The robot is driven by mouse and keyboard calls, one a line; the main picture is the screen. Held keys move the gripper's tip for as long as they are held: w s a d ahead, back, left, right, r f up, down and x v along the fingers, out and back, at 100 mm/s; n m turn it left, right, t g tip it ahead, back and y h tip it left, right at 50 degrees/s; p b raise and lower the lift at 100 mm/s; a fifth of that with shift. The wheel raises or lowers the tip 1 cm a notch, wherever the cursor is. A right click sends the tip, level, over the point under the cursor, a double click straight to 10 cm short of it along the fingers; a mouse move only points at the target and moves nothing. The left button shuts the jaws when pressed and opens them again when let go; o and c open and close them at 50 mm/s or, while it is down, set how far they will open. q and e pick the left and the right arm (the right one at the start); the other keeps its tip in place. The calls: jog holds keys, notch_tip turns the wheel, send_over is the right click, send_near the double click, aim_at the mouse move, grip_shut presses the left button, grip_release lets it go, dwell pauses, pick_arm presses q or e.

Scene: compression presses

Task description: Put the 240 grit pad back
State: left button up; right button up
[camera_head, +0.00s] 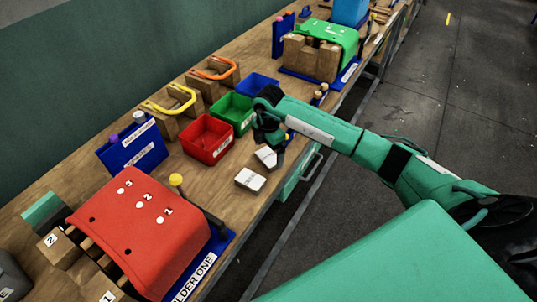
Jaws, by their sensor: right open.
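Two small pads lie on the wooden bench. One pad (250,180) has a white top with dark print and lies near the bench's front edge. A second pad (266,157), also white-topped, lies just behind it, right below my right gripper (270,140). The print is too small to tell which pad is the 240 grit one. My right gripper is open and points down beside the second pad; its fingers partly blend into dark shapes there. I cannot tell whether it touches the pad. My left gripper is not in view.
Red (207,151), green (232,124) and blue (258,97) bins stand in a row behind the pads. A red press (150,235) with a yellow-knobbed lever stands front left. A green press (322,37) stands farther back. Bare bench lies left of the pads.

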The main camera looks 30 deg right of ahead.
aim_at(269, 156)
notch_tip(269, 156, up, 10)
jog(key=b, duration=0.2)
jog(key=shift+f, duration=0.15)
dwell(0.4)
